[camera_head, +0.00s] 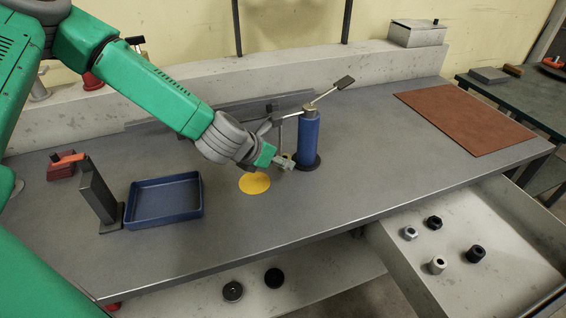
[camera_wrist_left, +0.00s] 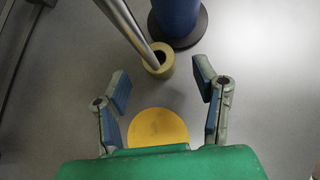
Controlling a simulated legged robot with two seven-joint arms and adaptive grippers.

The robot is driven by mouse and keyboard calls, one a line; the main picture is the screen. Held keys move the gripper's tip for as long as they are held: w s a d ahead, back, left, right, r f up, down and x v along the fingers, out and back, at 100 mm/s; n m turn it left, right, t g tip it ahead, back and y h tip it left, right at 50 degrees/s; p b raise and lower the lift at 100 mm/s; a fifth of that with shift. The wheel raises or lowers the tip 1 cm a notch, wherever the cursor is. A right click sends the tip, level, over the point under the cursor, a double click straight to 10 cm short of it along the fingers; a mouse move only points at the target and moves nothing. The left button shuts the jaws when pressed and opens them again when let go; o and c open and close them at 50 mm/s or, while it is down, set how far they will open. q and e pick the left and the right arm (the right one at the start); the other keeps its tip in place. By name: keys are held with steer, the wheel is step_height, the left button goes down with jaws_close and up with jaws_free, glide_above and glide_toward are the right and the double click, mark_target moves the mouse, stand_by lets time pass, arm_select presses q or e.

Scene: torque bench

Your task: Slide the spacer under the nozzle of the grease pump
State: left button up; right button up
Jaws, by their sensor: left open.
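The grease pump (camera_head: 309,140) is a blue upright cylinder on a dark round base, and its lower part shows in the wrist view (camera_wrist_left: 178,14). A slanting metal pipe, apparently the nozzle (camera_wrist_left: 124,24), crosses the top of the wrist view. Its lower end overlaps a tan ring with a dark hole, apparently the spacer (camera_wrist_left: 162,71), close to the pump base. I cannot tell the height gap between them. In the head view the gripper hides the spacer. My right gripper is not in view.
A flat yellow disc (camera_head: 254,183) lies on the bench near the gripper. A blue tray (camera_head: 163,219) and a dark upright plate (camera_head: 97,190) stand left. A brown mat (camera_head: 465,117) lies right. An open drawer (camera_head: 510,245) at the front holds several nut-like parts.

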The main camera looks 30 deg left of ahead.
mark_target(279, 170)
arm_select(q)
steer(key=x, duration=0.3)
steer(key=shift+w+d+f, duration=0.15)
steer(key=shift+d, duration=0.05)
steer(key=shift+w+a+f, duration=0.15)
steer(key=shift+w+f, duration=0.05)
steer(key=shift+f, duration=0.05)
steer(key=shift+a, duration=0.2)
steer(key=shift+d, duration=0.2)
jaws_close()
steer(key=shift+d, duration=0.1)
steer(key=shift+s+a, duration=0.4)
steer(key=shift+s+a+r, duration=0.1)
steer(key=shift+s, duration=0.25)
steer(key=shift+w, duration=0.1)
